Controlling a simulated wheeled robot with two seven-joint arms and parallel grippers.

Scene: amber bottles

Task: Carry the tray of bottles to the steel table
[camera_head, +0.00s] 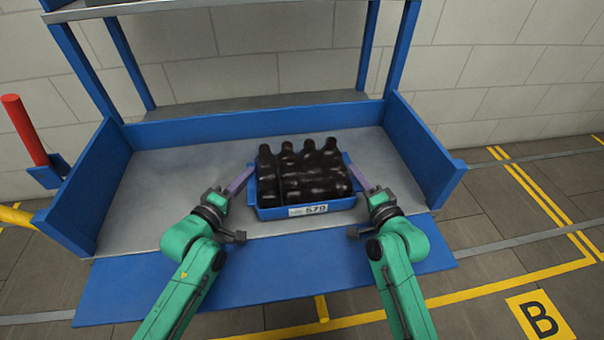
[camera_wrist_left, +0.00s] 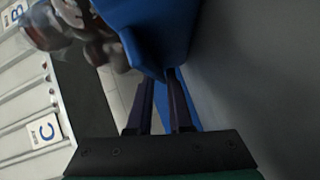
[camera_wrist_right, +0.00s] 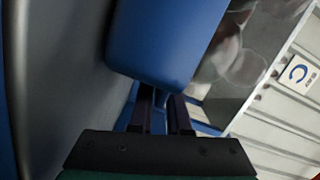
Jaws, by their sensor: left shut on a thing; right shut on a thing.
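A blue tray (camera_head: 272,213) with a "579" label on its front holds several dark amber bottles (camera_head: 302,172) standing close together. It is over the grey surface of a blue-sided workbench; whether it touches that surface I cannot tell. My left gripper (camera_head: 247,172) is shut on the tray's left side. My right gripper (camera_head: 356,170) is shut on its right side. The tray's blue wall fills the upper part of the left wrist view (camera_wrist_left: 158,35) and of the right wrist view (camera_wrist_right: 165,40), at both pairs of fingers. The steel table cannot be made out for certain.
The workbench (camera_head: 165,190) has raised blue side walls, a back rail and a shelf above on blue posts. A red post (camera_head: 24,130) stands at the left.

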